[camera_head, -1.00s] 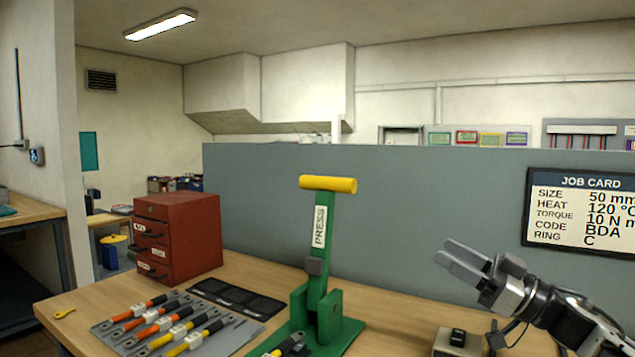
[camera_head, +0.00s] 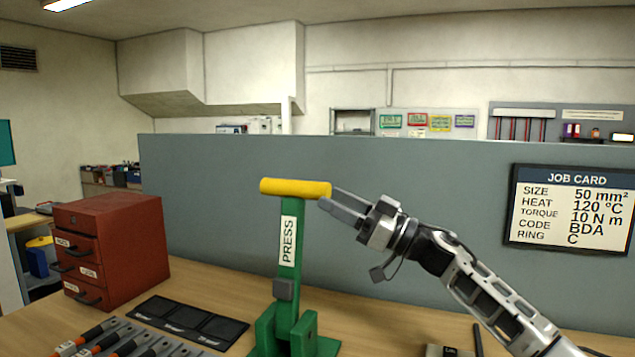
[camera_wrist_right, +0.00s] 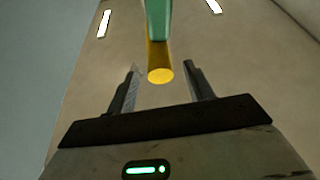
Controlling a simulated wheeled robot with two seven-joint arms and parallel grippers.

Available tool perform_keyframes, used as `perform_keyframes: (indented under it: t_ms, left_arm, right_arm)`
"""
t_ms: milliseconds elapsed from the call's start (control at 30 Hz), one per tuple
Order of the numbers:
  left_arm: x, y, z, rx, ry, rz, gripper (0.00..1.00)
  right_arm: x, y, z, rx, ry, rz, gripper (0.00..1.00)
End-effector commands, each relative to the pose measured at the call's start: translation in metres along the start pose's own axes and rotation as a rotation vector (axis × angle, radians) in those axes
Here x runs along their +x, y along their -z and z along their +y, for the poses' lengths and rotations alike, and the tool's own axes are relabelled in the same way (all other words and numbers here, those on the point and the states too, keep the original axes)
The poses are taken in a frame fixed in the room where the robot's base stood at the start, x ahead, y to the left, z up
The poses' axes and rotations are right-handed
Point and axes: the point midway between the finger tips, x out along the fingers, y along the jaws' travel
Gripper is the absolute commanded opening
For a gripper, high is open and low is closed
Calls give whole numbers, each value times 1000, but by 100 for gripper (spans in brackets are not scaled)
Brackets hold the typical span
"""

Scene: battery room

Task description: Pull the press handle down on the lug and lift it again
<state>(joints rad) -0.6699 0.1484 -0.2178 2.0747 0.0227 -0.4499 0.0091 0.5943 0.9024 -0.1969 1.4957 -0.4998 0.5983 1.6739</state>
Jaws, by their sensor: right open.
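The green press (camera_head: 288,265) stands upright on the bench, with a white PRESS label on its lever. Its yellow handle (camera_head: 290,188) lies crosswise at the top, with the lever raised. My right gripper (camera_head: 332,202) is at the right end of the handle in the head view. In the right wrist view the open fingers (camera_wrist_right: 162,88) stand on either side of the yellow handle's round end (camera_wrist_right: 160,75), with gaps on both sides. The lug is not visible; the press's lower front is cut off by the frame edge. My left gripper is not in view.
A red drawer cabinet (camera_head: 130,245) stands at left. A grey partition (camera_head: 420,190) rises behind the press, bearing the job card (camera_head: 570,210).

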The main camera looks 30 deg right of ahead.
Motion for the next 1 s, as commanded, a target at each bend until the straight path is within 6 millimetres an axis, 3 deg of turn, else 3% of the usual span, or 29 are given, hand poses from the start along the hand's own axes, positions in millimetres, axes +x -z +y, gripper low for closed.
perform_keyframes:
  t_ms: [100,233,667,833,867,1000]
  left_arm:
    - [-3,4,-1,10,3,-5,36]
    - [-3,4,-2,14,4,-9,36]
    - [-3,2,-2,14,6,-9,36]
    - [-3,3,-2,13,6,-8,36]
    - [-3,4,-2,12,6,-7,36]
    - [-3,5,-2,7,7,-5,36]
  right_arm:
    - [23,3,0,0,1,3,52]
    - [38,2,0,2,0,3,52]
    - [46,-1,0,0,-1,-1,52]
    - [45,-1,0,0,-1,-1,5]
    - [45,-1,0,0,-1,-1,0]
    - [46,0,-1,-3,0,-1,0]
